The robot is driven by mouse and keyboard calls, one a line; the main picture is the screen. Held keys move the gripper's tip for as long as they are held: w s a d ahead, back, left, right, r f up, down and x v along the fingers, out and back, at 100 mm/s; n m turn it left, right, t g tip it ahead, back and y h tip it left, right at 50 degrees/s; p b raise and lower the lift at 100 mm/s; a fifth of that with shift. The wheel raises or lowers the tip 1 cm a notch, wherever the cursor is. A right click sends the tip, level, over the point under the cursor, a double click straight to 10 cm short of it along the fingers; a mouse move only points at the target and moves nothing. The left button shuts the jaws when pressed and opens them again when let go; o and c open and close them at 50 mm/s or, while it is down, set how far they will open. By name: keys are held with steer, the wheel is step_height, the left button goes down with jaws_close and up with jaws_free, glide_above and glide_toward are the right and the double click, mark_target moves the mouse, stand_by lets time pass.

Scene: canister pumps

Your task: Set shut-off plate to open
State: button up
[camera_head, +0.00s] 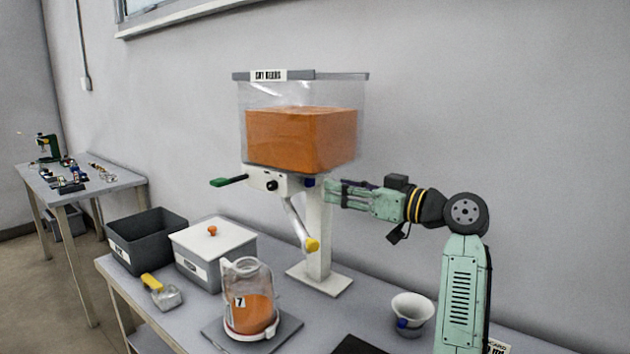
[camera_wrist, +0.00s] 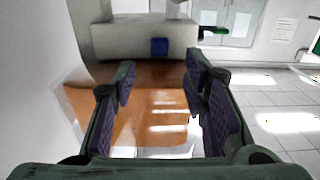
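A clear canister (camera_head: 302,130) holding orange powder sits on a white pump body (camera_head: 270,182) on a post. A blue tab (camera_head: 309,182) is on the body's right side and shows ahead in the wrist view (camera_wrist: 160,46). I cannot tell for certain which of these belongs to the shut-off plate. My gripper (camera_head: 330,192) is right of the body, near the blue tab. Its fingers (camera_wrist: 160,85) are open and nothing shows between them.
A lever with a yellow knob (camera_head: 312,244) hangs below the body.

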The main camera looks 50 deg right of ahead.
mark_target(310, 182)
steer(key=w, duration=0.7)
steer(key=shift+w+a+p, duration=0.3)
steer(key=shift+p, duration=0.1)
steer(key=shift+c, duration=0.2)
jaws_close()
